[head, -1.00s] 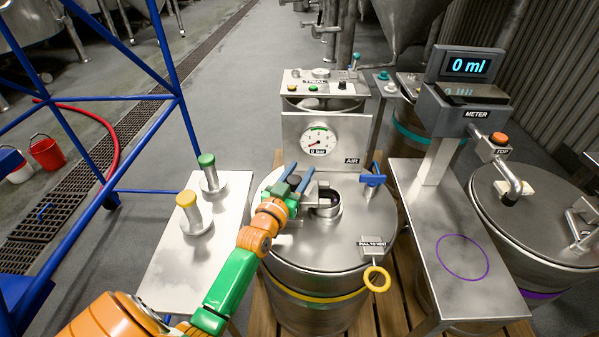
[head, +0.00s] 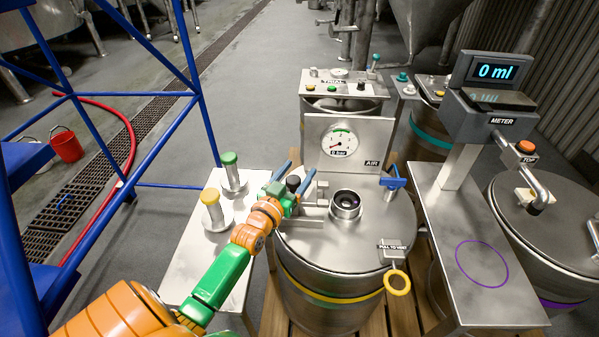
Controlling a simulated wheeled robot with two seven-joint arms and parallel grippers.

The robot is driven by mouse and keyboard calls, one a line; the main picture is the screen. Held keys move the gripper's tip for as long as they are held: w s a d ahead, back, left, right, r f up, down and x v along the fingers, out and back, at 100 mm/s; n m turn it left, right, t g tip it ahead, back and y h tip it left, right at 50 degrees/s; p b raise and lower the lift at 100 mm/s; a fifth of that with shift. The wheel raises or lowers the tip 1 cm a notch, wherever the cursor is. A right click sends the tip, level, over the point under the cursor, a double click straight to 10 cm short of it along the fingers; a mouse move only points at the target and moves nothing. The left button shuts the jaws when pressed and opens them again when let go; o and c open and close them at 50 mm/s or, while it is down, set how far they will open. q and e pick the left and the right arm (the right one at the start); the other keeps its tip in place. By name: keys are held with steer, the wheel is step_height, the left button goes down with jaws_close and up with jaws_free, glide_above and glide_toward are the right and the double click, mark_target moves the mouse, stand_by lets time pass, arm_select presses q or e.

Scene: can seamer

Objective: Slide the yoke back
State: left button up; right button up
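The steel keg (head: 320,247) stands in the middle with an open round neck (head: 345,203) on its lid. The yoke (head: 314,206), a small metal slide with a black knob (head: 293,183), sits on the lid just left of the neck, which shows fully uncovered. My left gripper (head: 294,179) reaches in from the left, its two blue fingers on either side of the knob and seemingly closed on it. The exact finger contact is partly hidden. My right gripper is not in view.
A gauge panel (head: 366,160) reading 0 bar stands behind the neck. A blue-handled valve (head: 393,186) and a yellow pull ring (head: 397,282) are on the right. Left is a side table (head: 190,262) with green-capped and yellow-capped posts. A meter stand (head: 450,232) shows 0 ml.

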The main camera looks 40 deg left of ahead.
mark_target(288, 184)
arm_select(q)
steer(key=shift+a, duration=0.15)
steer(key=shift+s, duration=0.15)
steer(key=s, duration=0.4)
steer(key=s+d, duration=0.1)
steer(key=s, duration=0.1)
steer(key=shift+s+d, duration=0.1)
steer(key=shift+s, duration=0.3)
